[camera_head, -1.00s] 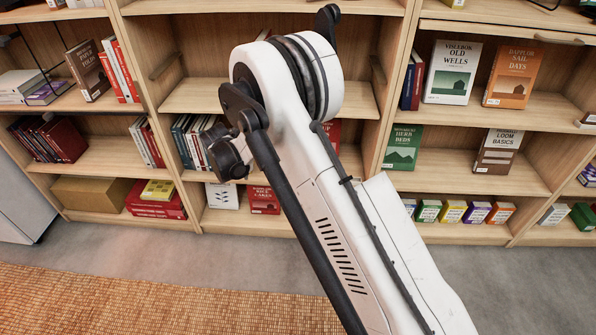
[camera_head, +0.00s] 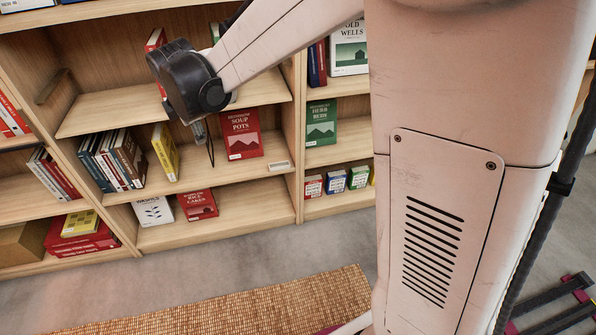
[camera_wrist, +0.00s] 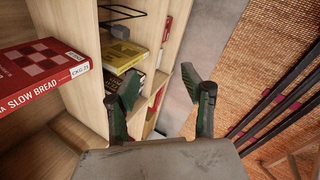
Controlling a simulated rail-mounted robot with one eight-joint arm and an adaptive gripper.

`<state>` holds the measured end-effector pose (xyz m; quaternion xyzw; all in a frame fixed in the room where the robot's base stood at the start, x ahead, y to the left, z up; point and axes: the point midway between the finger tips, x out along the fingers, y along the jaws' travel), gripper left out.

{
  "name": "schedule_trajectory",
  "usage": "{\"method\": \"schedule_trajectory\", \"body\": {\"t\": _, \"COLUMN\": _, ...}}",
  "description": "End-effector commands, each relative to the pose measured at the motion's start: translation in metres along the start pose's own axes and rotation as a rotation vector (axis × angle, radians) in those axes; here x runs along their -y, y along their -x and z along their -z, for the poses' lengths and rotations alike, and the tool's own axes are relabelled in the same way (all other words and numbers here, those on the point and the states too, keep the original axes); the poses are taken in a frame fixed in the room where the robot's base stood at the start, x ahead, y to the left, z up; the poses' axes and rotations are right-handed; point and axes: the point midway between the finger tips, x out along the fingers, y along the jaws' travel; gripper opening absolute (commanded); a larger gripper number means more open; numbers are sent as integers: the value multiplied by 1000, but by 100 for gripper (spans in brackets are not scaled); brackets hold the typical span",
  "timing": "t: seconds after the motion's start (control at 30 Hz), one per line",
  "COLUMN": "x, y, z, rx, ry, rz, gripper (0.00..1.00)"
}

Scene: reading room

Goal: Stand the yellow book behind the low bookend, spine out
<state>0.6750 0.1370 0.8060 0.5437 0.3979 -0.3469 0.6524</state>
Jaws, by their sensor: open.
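A yellow book (camera_head: 165,151) stands upright on the middle shelf in the head view, at the right end of a row of books. Another yellow book or box (camera_head: 81,223) lies flat on red books, lower left.
A red Soup Pots book (camera_head: 241,134) stands on the same shelf to the right. A red Slow Bread book (camera_wrist: 40,75) is close at left in the wrist view.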

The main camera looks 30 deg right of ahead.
Motion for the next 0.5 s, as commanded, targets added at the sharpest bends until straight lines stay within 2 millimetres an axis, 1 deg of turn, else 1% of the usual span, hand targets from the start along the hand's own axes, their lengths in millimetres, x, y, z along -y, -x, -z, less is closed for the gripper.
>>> {"method": "schedule_trajectory", "body": {"t": 0.03, "x": 10, "y": 17, "z": -10, "rx": -1, "ry": -73, "rz": -6, "gripper": 43}}
{"method": "schedule_trajectory", "body": {"t": 0.2, "x": 41, "y": 62, "z": -35, "rx": -10, "ry": -329, "rz": -27, "gripper": 43}}
{"method": "schedule_trajectory", "body": {"t": 0.37, "x": 75, "y": 99, "z": -55, "rx": -22, "ry": -570, "rz": -46, "gripper": 43}}
{"method": "schedule_trajectory", "body": {"t": 0.5, "x": 108, "y": 126, "z": -69, "rx": -35, "ry": -782, "rz": -62, "gripper": 43}}
